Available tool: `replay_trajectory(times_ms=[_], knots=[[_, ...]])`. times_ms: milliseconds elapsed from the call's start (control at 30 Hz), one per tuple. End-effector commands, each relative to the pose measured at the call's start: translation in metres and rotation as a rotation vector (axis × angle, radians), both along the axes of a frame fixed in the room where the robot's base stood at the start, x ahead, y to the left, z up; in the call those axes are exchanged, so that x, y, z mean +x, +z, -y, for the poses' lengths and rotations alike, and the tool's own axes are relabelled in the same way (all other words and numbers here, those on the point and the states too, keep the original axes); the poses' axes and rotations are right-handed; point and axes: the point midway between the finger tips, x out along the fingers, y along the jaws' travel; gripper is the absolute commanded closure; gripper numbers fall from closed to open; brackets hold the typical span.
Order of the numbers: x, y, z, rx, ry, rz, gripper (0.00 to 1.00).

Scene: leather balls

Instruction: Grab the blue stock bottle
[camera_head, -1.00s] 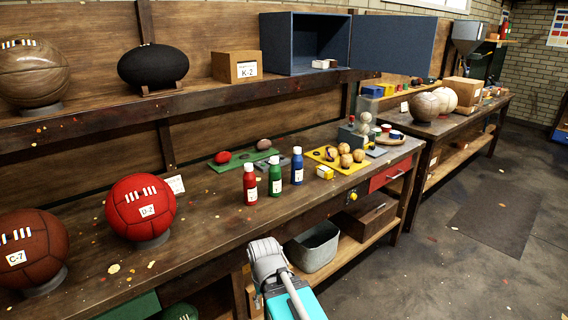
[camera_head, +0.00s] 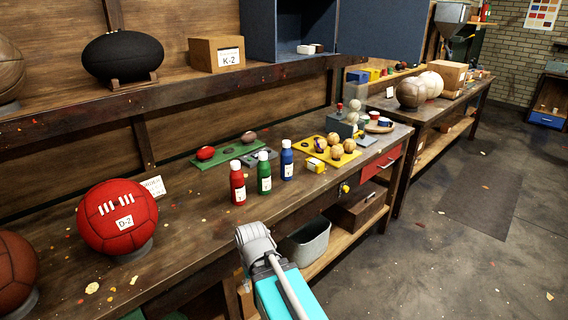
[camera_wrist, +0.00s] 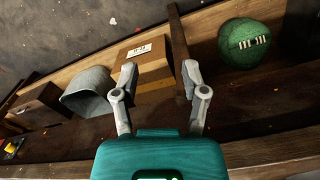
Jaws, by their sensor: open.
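The blue bottle (camera_head: 286,161) stands upright on the workbench (camera_head: 205,222), with a white cap and a white label. A green bottle (camera_head: 264,173) and a red bottle (camera_head: 238,183) stand just left of it in a row. My gripper (camera_wrist: 158,72) is open and empty in the wrist view, its two fingers spread apart. It faces the lower shelf under the bench, and no bottle shows in that view. In the head view my arm is in front of the bench edge, below the bottles; the fingers do not show there.
A grey bin (camera_wrist: 90,92), a cardboard box (camera_wrist: 143,70) and a green ball (camera_wrist: 244,43) sit on the lower shelf. A red ball (camera_head: 118,217) stands on the bench at left. A yellow tray (camera_head: 331,155) with small balls is right of the bottles.

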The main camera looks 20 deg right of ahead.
Motion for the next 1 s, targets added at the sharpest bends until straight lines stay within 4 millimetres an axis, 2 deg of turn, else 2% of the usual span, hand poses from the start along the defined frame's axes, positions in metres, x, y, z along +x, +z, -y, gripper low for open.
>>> replay_trajectory(times_ms=[67,200,333,467,667,800,1000], knots=[[0.0,0.0,0.0,0.0,0.0,0.0,0.39],[0.003,0.0,0.002,-0.009,0.009,0.008,0.13],[0.013,0.001,0.013,-0.052,0.045,0.039,0.12],[0.035,0.004,0.037,-0.146,0.121,0.097,0.12],[0.085,0.021,0.09,-0.408,0.355,0.204,0.12],[0.125,0.045,0.13,-0.65,0.576,0.243,0.12],[0.177,0.09,0.175,-1.017,0.924,0.205,0.12]])
